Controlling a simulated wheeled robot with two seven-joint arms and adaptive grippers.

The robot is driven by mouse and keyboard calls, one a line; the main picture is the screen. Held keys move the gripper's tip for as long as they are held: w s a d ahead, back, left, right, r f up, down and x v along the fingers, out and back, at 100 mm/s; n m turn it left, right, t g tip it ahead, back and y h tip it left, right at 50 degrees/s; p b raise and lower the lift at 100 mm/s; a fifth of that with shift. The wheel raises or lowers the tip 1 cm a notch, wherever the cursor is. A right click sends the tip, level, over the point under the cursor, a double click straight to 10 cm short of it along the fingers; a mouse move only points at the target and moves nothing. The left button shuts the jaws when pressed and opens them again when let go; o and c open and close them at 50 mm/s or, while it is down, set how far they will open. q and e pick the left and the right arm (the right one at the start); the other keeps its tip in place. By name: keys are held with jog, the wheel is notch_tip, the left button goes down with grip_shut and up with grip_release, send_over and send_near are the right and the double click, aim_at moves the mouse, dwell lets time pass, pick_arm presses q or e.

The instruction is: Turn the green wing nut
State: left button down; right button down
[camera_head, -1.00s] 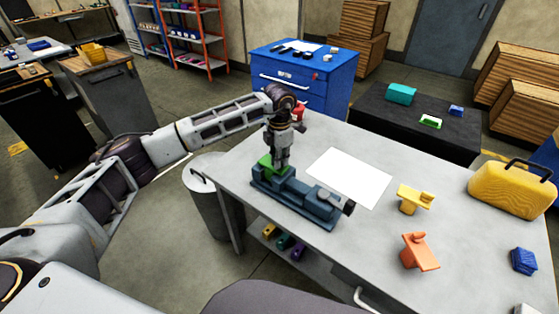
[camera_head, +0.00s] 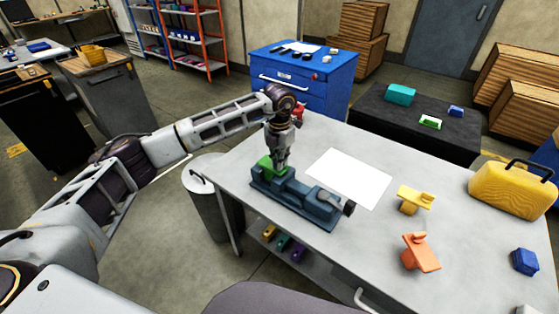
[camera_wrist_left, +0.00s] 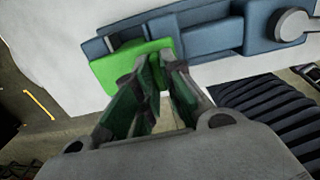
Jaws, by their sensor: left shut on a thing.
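The green wing nut piece (camera_head: 267,162) sits at the left end of a blue-grey vise (camera_head: 296,199) on the table. In the left wrist view, its flat green part (camera_wrist_left: 112,70) shows beside the fingertips; the part between the fingers is mostly hidden. My left gripper (camera_head: 279,166) points straight down onto it from above. In the left wrist view, the fingers of my left gripper (camera_wrist_left: 152,68) are close together and shut on the green wing nut. My right gripper is not in view.
A white sheet (camera_head: 349,177) lies right of the vise. A yellow piece (camera_head: 412,201), an orange piece (camera_head: 420,253), a blue block (camera_head: 525,261) and a yellow case (camera_head: 511,191) are on the grey table (camera_head: 370,264). Free table lies between them.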

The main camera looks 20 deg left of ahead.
pick_arm(q)
jog(key=shift+r, duration=0.1)
jog(key=c, duration=1.5)
grip_release()
jog(key=shift+r, duration=5.95)
